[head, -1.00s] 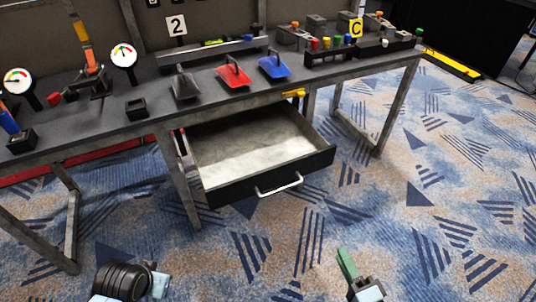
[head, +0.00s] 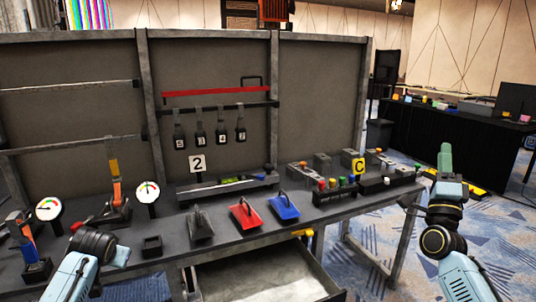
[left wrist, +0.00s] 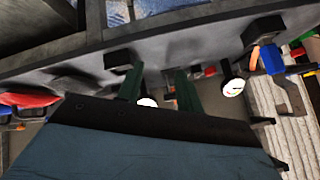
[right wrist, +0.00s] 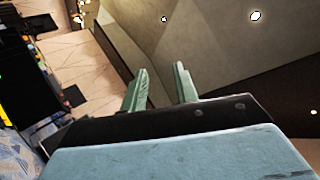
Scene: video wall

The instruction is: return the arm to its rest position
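My right arm (head: 443,238) is raised at the right of the head view, and its gripper (head: 446,158) points up, clear of the workbench (head: 225,232). In the right wrist view the green fingers (right wrist: 160,85) are apart with nothing between them. My left arm (head: 88,252) reaches in at the lower left, in front of the bench; its fingers do not show in the head view. In the left wrist view the left gripper (left wrist: 160,88) has its green fingers apart, with nothing held between them and the bench beyond.
An open drawer (head: 258,280) juts out under the bench. Black, red (head: 246,213) and blue (head: 283,207) handled tools, gauges (head: 148,191) and a small black block (head: 151,245) stand on top. A grey panel (head: 210,75) rises behind.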

